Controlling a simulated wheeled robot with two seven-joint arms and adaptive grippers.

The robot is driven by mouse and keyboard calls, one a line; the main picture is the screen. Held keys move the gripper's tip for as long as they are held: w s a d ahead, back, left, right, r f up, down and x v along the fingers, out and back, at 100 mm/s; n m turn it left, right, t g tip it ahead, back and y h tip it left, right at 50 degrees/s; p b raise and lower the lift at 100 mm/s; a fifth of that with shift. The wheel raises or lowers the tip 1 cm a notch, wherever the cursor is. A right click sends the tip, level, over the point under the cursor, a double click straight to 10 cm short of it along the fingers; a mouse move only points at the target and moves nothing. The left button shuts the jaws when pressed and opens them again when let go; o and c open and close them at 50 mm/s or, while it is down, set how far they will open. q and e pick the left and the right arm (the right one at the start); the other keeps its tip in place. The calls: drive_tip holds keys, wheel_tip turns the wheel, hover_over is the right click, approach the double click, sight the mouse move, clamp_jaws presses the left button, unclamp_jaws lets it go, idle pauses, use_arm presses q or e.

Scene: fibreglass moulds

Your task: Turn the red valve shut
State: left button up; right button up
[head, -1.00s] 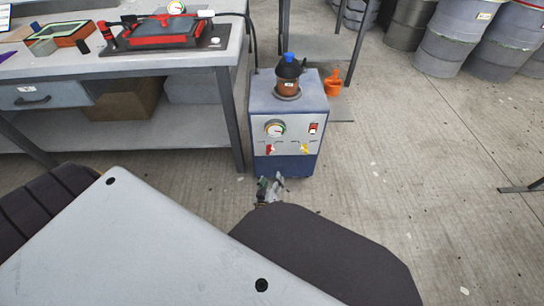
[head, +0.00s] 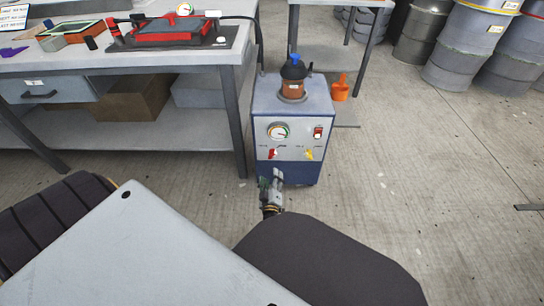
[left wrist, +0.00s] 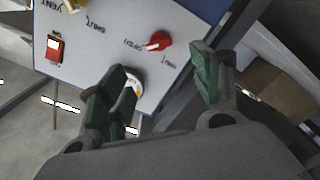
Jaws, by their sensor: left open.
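The red valve (head: 273,154) is a small red handle on the front panel of a grey-and-blue pump cabinet (head: 292,100). In the left wrist view the red valve (left wrist: 158,41) lies upside down between the words OPEN and SHUT, its pale narrow end towards OPEN. My left gripper (head: 271,183) is just below and in front of the valve in the head view. In the left wrist view its green-padded fingers (left wrist: 160,90) are spread wide, with the valve beyond the gap and nothing held. My right gripper is not in view.
A yellow valve (head: 309,154) sits right of the red one, below a red switch (head: 318,132). A round gauge (head: 278,131) is above the red valve. A workbench (head: 225,58) stands close on the left. The floor (head: 420,160) to the right is clear.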

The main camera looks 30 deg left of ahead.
sight(272, 157)
use_arm(q)
drive_tip(key=shift+w+a, duration=0.1)
drive_tip(key=shift+b+x, duration=2.75)
drive_tip(key=shift+x, duration=4.05)
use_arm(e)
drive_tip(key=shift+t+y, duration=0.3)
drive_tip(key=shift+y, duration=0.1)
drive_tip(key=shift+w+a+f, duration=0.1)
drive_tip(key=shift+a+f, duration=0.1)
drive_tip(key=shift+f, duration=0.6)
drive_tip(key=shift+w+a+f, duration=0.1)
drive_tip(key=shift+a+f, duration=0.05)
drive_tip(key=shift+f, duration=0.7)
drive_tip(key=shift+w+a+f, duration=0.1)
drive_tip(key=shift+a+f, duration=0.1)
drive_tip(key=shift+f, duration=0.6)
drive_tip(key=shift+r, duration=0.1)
use_arm(q)
drive_tip(key=c, duration=1)
drive_tip(key=shift+c, duration=0.3)
